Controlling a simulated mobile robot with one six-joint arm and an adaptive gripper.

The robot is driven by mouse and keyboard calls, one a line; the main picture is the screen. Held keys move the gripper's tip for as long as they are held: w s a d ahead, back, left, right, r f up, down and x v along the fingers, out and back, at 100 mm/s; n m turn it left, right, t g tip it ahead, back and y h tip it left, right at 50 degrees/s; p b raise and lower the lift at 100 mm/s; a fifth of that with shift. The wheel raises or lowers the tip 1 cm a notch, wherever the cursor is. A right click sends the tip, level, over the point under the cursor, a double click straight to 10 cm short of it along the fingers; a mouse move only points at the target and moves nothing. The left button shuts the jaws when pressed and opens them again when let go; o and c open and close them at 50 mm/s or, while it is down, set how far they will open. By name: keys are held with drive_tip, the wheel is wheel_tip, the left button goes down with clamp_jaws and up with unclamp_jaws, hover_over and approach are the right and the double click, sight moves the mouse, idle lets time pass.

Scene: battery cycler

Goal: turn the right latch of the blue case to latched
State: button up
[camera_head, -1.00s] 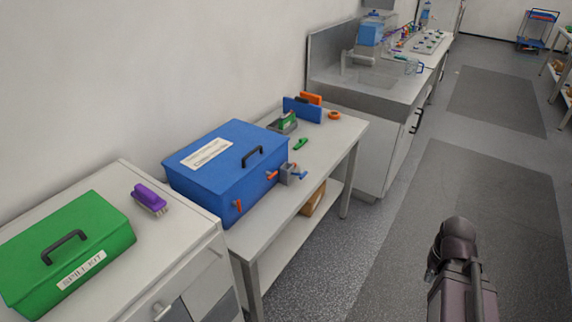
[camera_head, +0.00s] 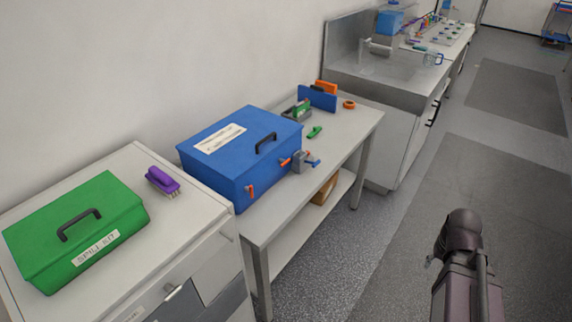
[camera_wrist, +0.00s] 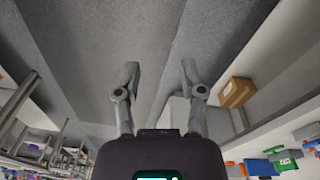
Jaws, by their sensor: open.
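The blue case (camera_head: 222,172) stands closed on the bench in the head view, with a black handle and a white label on its lid. Its right latch (camera_head: 285,162) is a small orange lever that sticks out roughly sideways, close to a grey clamp. Its left latch (camera_head: 250,191) is an orange lever that looks upright. My gripper (camera_wrist: 160,72) is open and empty in the wrist view, its two fingers apart over grey floor. It is well away from the case; in the head view only my arm shows clearly, at lower right.
A grey clamp (camera_head: 304,161) with a blue handle sits right beside the case. A green spill kit (camera_head: 85,235) and a purple brush (camera_head: 162,181) stand on the near cabinet. A cardboard box (camera_wrist: 236,92) lies on the shelf under the bench. The aisle floor (camera_head: 390,270) is clear.

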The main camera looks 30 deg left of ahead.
drive_tip(key=w+a+f+n+t+b, duration=0.3)
drive_tip(key=w+a+n+t+b, duration=0.15)
drive_tip(key=w+a, duration=0.45)
drive_tip(key=n+t+y+b, duration=0.8)
drive_tip(key=n+y+b, duration=0.15)
drive_tip(key=n, duration=1.15)
approach(286, 163)
drive_tip(key=v, duration=0.3)
drive_tip(key=shift+f, duration=0.25)
drive_tip(key=b+x, duration=0.1)
drive_tip(key=x, duration=1.2)
drive_tip(key=shift+w+a+r+b, duration=0.1)
drive_tip(key=shift+w+a+b, duration=0.1)
drive_tip(key=shift+w+b, duration=0.2)
drive_tip(key=shift+s, duration=0.1)
clamp_jaws()
